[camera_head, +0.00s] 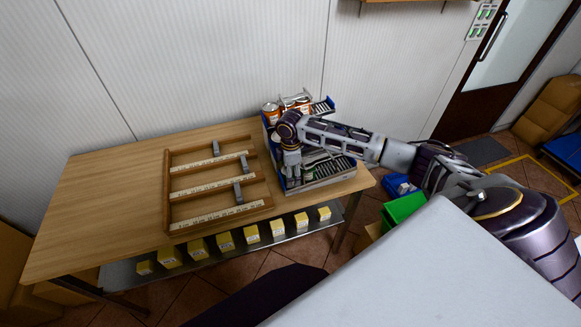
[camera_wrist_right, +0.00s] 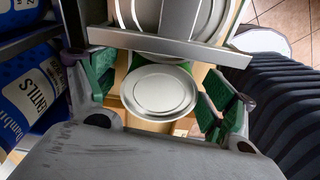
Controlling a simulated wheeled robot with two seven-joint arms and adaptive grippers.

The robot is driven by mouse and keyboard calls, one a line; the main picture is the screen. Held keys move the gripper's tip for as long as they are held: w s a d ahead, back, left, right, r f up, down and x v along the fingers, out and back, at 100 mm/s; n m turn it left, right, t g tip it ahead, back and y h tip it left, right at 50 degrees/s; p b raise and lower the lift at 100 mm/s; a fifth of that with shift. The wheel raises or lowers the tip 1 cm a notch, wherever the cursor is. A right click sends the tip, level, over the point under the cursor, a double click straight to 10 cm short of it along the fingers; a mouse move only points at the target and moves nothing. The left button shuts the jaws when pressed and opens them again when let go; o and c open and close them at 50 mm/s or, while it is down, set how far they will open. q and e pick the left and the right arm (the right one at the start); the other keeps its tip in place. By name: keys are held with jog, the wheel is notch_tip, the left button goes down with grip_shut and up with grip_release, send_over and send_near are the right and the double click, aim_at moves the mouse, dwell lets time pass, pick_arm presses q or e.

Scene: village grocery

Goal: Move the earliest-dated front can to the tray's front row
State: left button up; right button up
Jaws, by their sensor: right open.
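My right gripper (camera_head: 291,172) reaches down at the near side of a blue-sided can rack (camera_head: 331,174) on the right end of the table. In the right wrist view its green-padded fingers (camera_wrist_right: 158,92) are open, one on each side of a can with a silver lid (camera_wrist_right: 160,88). No hold on that can shows, and its date cannot be read. More silver can ends (camera_wrist_right: 190,18) show behind a grey bar. The wooden tray (camera_head: 168,196) lies left of the rack, with several labelled rows and grey blocks in them. My left gripper is out of view.
Orange-labelled cans (camera_head: 271,112) stand at the back of the rack. Blue lentil packaging (camera_wrist_right: 32,92) is close to the gripper's left finger. Yellow boxes (camera_head: 225,241) line a lower shelf. The tabletop left of the tray is bare. Green (camera_head: 402,207) and blue bins stand on the floor.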

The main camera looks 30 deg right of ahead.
jog(key=shift+f, duration=0.3)
jog(key=c, duration=1.3)
jog(key=shift+a+r+p, duration=0.15)
jog(key=shift+r+p, duration=0.65)
jog(key=shift+p, duration=0.3)
jog(key=shift+a+r+p, duration=0.1)
jog(key=shift+r+p, duration=0.65)
jog(key=shift+p, duration=0.35)
jog(key=shift+r, duration=0.1)
notch_tip(320, 180, up, 3)
jog(key=p, duration=0.2)
jog(key=shift+p, duration=0.3)
jog(key=shift+r, duration=2.65)
